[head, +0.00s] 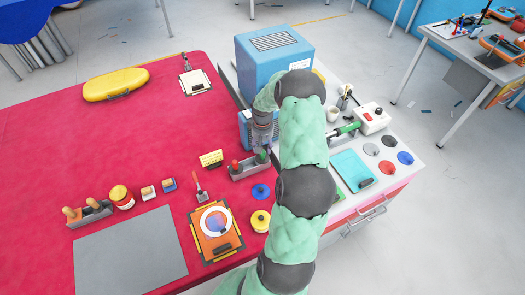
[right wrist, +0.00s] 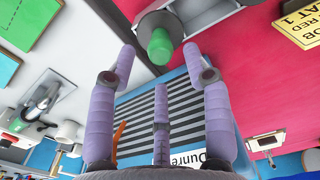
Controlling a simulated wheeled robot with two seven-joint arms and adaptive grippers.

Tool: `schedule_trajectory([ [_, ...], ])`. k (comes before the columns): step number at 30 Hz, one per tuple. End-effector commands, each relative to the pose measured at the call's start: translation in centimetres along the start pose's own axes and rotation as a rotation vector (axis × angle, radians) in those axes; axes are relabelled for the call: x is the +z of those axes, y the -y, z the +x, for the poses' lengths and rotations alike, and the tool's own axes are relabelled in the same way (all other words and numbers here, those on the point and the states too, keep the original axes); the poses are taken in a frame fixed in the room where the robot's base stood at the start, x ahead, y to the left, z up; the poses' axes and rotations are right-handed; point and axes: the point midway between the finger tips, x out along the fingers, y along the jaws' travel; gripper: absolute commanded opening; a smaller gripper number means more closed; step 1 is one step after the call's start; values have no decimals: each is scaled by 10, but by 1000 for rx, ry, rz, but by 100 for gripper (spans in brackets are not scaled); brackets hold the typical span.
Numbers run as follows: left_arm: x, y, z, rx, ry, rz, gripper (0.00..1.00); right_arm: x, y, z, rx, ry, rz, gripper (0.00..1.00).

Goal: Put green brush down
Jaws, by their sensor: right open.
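The green brush (head: 262,157) stands upright in a small grey holder (head: 249,171) on the red table, beside a red-topped one (head: 235,165). In the right wrist view the round green end of the brush (right wrist: 160,45) shows just beyond the fingertips, with the grey holder (right wrist: 222,4) behind it. My right gripper (head: 265,146) is above the holder, pointing down, partly hidden by my arm. In the right wrist view its fingers (right wrist: 158,54) are spread and hold nothing. My left gripper is not in view.
A blue machine (head: 275,62) stands close behind my right gripper. A yellow sign (head: 211,158) and a blue disc (head: 260,191) are near the holder. A white counter (head: 350,95) with tools lies to the right.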

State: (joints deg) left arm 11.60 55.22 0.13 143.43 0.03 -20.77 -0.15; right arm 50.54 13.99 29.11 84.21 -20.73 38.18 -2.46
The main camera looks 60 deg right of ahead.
Motion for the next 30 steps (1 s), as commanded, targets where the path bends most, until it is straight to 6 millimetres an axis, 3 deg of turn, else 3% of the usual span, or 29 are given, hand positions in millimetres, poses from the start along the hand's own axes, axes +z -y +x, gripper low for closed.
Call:
schedule_trajectory([
  [6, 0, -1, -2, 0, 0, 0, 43, -1, 0, -46, 1, -2, 0, 50],
  [12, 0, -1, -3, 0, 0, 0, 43, 0, 0, -72, 0, -1, 0, 50],
  [18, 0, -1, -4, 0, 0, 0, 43, 0, 0, -82, 0, 1, -1, 50],
  [30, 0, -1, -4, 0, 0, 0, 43, 0, 0, -82, 0, 1, -1, 50],
])
